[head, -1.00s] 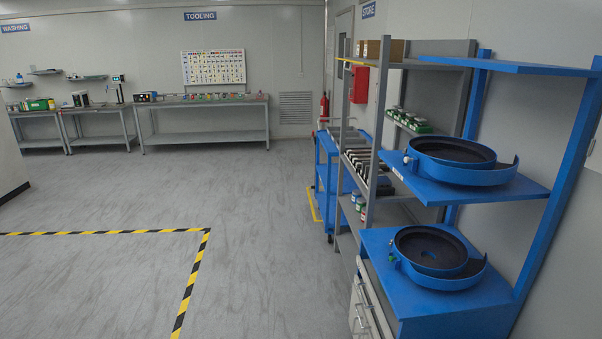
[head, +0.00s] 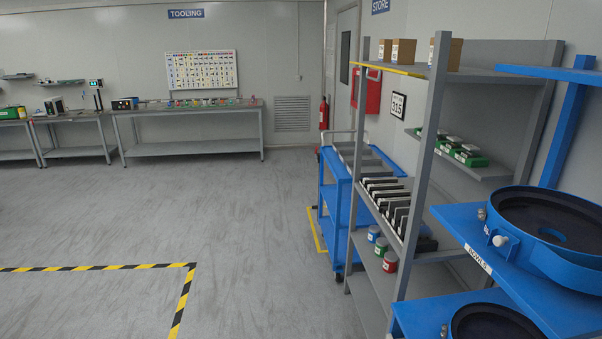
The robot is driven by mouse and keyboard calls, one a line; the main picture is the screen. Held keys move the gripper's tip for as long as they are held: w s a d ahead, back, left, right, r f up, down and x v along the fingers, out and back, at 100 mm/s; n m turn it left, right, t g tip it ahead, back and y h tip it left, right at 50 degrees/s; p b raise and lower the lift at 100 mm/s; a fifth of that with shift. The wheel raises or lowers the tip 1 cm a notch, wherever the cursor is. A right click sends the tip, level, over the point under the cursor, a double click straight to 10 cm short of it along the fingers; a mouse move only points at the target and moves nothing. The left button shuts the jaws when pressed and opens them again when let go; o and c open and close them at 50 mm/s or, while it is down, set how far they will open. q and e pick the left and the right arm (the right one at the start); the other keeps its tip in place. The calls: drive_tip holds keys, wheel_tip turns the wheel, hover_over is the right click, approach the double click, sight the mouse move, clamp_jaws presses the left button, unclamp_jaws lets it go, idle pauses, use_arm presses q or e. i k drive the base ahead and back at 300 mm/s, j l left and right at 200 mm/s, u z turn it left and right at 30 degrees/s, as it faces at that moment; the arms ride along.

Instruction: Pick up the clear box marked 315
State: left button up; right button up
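I cannot make out a clear box marked 315 in the head view. Neither of my grippers is in view.
A grey shelf rack (head: 437,105) on the right holds brown boxes (head: 402,51), green trays (head: 468,158), dark upright parts and small tins. A blue rack (head: 463,220) with bowls stands nearer, a blue trolley (head: 338,203) beyond. A tooling bench (head: 190,106) is at the back. The left floor is clear.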

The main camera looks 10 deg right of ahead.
sight(442, 134)
drive_tip(key=i+j+z, duration=0.1)
drive_tip(key=i+z, duration=0.3)
drive_tip(key=i, duration=0.15)
drive_tip(key=i+j+z, duration=0.3)
drive_tip(key=i+z, duration=0.15)
drive_tip(key=i+j+z, duration=0.4)
drive_tip(key=i+j, duration=0.05)
drive_tip(key=i, duration=0.05)
